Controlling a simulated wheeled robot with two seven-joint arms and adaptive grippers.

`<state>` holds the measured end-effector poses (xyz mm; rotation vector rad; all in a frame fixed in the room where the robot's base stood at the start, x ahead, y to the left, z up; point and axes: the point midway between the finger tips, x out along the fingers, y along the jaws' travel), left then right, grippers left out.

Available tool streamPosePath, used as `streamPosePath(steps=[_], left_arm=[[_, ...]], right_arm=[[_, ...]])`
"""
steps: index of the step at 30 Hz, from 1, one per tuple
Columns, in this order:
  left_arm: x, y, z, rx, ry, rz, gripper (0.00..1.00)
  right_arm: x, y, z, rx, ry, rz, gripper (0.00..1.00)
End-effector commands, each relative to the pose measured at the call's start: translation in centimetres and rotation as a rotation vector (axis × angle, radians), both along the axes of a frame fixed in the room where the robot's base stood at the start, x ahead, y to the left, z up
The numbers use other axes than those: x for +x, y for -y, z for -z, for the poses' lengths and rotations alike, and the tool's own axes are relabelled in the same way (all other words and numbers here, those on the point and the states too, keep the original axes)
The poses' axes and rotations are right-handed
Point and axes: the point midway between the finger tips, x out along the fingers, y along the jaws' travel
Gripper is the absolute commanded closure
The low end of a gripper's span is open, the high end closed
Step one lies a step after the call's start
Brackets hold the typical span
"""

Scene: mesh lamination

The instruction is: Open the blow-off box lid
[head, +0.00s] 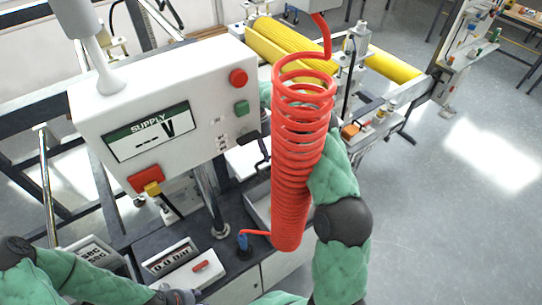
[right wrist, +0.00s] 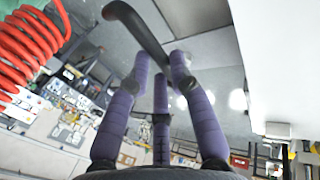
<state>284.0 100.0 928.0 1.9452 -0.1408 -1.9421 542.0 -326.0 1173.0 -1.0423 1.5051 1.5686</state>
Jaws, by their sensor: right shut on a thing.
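My right gripper (right wrist: 165,65), with purple padded fingers, is shut on a dark curved handle (right wrist: 138,32) in the right wrist view. In the head view my right arm runs up behind the red coiled hose, which hides most of that gripper. A small black handle-like shape (head: 254,146) shows left of the hose, beside a white panel (head: 240,162) that may be the box lid. A grey open-looking tray or box (head: 257,212) is below it, partly hidden by the hose. How far the lid is open cannot be told. My left gripper (head: 178,297) is barely visible at the bottom edge.
The red coiled hose (head: 300,140) hangs in front of my right arm. A white control box (head: 165,105) with a SUPPLY display stands at left. Yellow rollers (head: 290,48) are behind. The floor at right is clear.

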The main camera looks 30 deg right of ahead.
Motion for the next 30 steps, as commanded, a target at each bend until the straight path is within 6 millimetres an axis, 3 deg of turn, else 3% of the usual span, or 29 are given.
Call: streamPosePath(steps=[1,17,18,20,30], left_arm=[[0.0,0.0,-0.01,0.0,0.0,0.0,0.6],[0.01,0.0,-0.04,0.0,0.0,0.0,0.6],[0.01,0.0,-0.04,0.0,0.0,0.0,0.6],[0.01,0.0,-0.04,0.0,0.0,0.0,0.6],[0.01,0.0,-0.11,0.0,0.0,0.0,0.6]], right_arm=[[0.05,-0.34,0.96,0.005,-0.007,-0.005,1.0],[0.2,-0.43,1.15,0.008,-0.013,-0.005,1.0],[0.18,-0.43,1.16,0.008,-0.014,-0.006,0.7],[0.18,-0.44,1.17,0.007,-0.014,-0.006,0.54],[0.38,-0.24,0.54,0.004,-0.005,-0.002,0.54]])
